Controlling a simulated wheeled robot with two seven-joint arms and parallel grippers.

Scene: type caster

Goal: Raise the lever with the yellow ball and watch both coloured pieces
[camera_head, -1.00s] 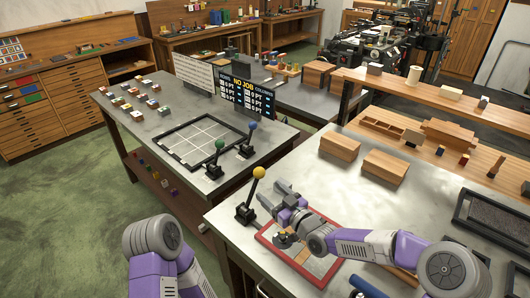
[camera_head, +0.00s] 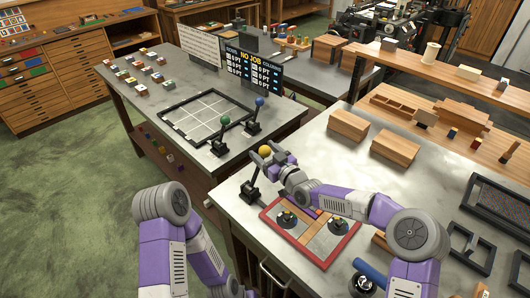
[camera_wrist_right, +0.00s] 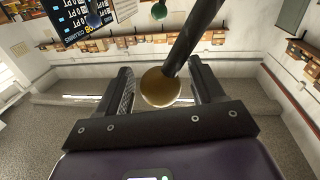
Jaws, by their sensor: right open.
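The lever with the yellow ball (camera_head: 265,150) stands at the left edge of the near metal table, its dark shaft (camera_head: 257,174) leaning slightly right. My right gripper (camera_head: 270,158) is at the ball, jaws open. In the right wrist view the ball (camera_wrist_right: 160,88) lies between the two spread fingers, with visible gaps on both sides. The dark shaft (camera_wrist_right: 190,38) runs away from it to the upper right. A green-ball lever (camera_head: 225,120) and a blue-ball lever (camera_head: 259,101) stand on the farther table. I cannot tell which items are the coloured pieces. My left gripper is out of view.
A red-framed tray (camera_head: 322,267) with two dark round fittings lies right of the lever, below my right arm. A black-framed grid (camera_head: 170,124) and a "NO JOB" board (camera_head: 254,72) are on the farther table. Wooden blocks (camera_head: 394,147) stand behind my right arm.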

